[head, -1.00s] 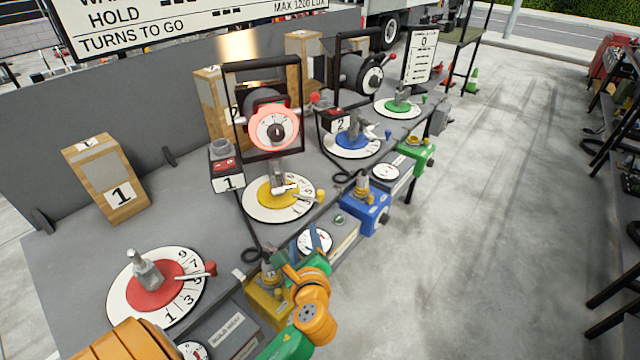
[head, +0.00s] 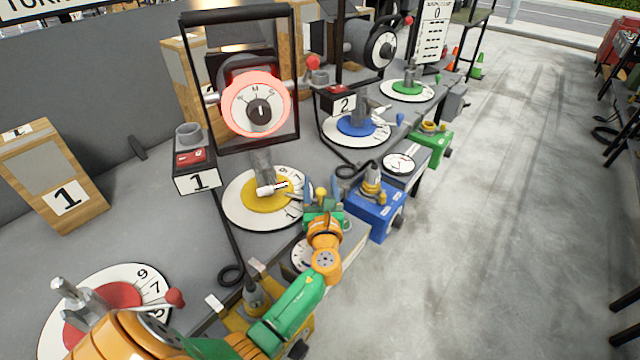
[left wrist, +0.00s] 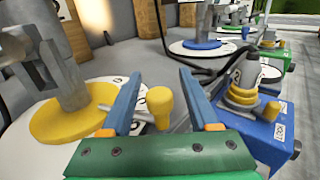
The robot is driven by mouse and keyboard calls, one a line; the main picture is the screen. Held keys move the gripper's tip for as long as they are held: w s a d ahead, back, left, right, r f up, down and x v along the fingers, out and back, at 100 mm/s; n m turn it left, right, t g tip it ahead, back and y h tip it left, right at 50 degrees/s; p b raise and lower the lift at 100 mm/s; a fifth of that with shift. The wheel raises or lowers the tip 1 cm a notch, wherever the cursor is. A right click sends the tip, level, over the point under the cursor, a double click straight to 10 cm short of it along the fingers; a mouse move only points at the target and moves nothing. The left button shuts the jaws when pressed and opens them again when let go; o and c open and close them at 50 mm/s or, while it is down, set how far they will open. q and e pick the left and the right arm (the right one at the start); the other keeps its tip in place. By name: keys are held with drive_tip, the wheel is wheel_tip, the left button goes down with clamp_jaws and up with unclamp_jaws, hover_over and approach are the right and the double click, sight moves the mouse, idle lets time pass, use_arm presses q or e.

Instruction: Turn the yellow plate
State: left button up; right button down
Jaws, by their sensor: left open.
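The yellow plate (head: 248,200) is a yellow disc on a white numbered dial, with a grey post at its centre and a handle ending in a yellow knob (head: 321,192). The disc fills the left of the left wrist view (left wrist: 50,122). My left gripper (head: 322,187) is open at the dial's right edge, by the knob. In the left wrist view, the yellow knob (left wrist: 160,106) appears between the two blue fingers (left wrist: 160,80), which look apart from it. My right gripper is not in view.
A red plate (head: 100,300) lies at lower left, a blue plate (head: 352,125) and a green plate (head: 408,88) farther back. A blue box (head: 375,215) stands right of my gripper. A framed gauge (head: 258,105) rises behind the yellow plate.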

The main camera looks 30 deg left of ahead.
use_arm(q)
drive_tip(key=shift+w+a, duration=0.15)
drive_tip(key=shift+w, duration=0.05)
drive_tip(key=shift+s+r, duration=0.1)
drive_tip(key=shift+s, duration=0.05)
clamp_jaws()
idle(1.2)
